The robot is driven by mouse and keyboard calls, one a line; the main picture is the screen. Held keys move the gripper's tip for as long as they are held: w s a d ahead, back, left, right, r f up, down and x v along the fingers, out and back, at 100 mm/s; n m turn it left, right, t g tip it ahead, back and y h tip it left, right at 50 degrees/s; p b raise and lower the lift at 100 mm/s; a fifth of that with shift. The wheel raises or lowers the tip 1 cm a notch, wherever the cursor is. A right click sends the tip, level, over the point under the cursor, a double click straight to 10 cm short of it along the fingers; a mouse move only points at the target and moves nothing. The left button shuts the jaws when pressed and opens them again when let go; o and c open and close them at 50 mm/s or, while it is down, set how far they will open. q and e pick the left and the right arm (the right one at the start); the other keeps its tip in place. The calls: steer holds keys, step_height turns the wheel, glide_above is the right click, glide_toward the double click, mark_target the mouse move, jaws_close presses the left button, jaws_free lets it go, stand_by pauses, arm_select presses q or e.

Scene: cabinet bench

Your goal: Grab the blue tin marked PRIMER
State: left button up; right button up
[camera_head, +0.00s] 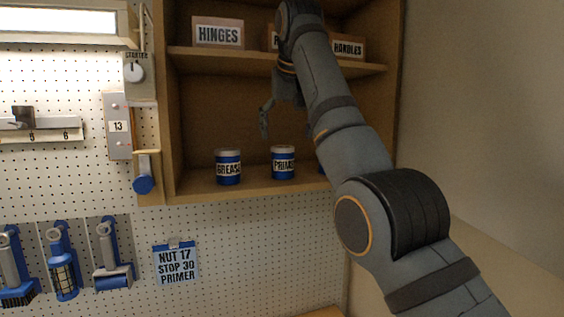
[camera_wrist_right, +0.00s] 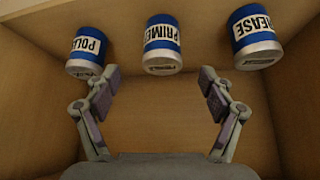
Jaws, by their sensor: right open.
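The blue PRIMER tin (camera_head: 283,163) has a white label and a pale lid. It stands upright on the lower cabinet shelf, right of the GREASE tin. In the right wrist view the PRIMER tin (camera_wrist_right: 162,45) is at the top middle, ahead of the jaws and between their lines. My right gripper (camera_wrist_right: 160,82) is open and empty, with a finger on each side and not touching the tin. In the head view the right gripper (camera_head: 270,118) is inside the cabinet, above the tins, partly hidden by its own arm. My left gripper is in neither view.
The GREASE tin (camera_head: 228,167) stands left of PRIMER; a tin marked POL (camera_wrist_right: 87,50) stands on its other side, mostly behind my arm in the head view. The upper shelf (camera_head: 225,61) holds a HINGES box (camera_head: 218,33) and a HANDLES box (camera_head: 348,48).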

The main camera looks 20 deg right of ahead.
mark_target(283, 159)
steer(key=shift+w+f, duration=0.2)
steer(key=shift+f, duration=0.5)
steer(key=shift+w+d+f, duration=0.15)
steer(key=shift+w+f, duration=0.35)
steer(key=shift+w, duration=0.05)
steer(key=shift+w+d+f, duration=0.15)
steer(key=shift+w+f, duration=0.3)
steer(key=shift+w, duration=0.1)
steer(key=x, duration=0.2)
steer(key=shift+w+a+f+p, duration=0.15)
steer(key=shift+w+f+p, duration=0.1)
steer(key=shift+p, duration=0.15)
steer(key=shift+p+x, duration=1)
steer(key=shift+p, duration=0.2)
steer(key=shift+w+f, duration=0.15)
steer(key=shift+f, duration=0.25)
steer(key=shift+r, duration=0.1)
steer(key=c, duration=1.5)
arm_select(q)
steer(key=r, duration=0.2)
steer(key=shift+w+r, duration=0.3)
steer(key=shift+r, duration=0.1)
arm_select(e)
steer(key=shift+o, duration=0.2)
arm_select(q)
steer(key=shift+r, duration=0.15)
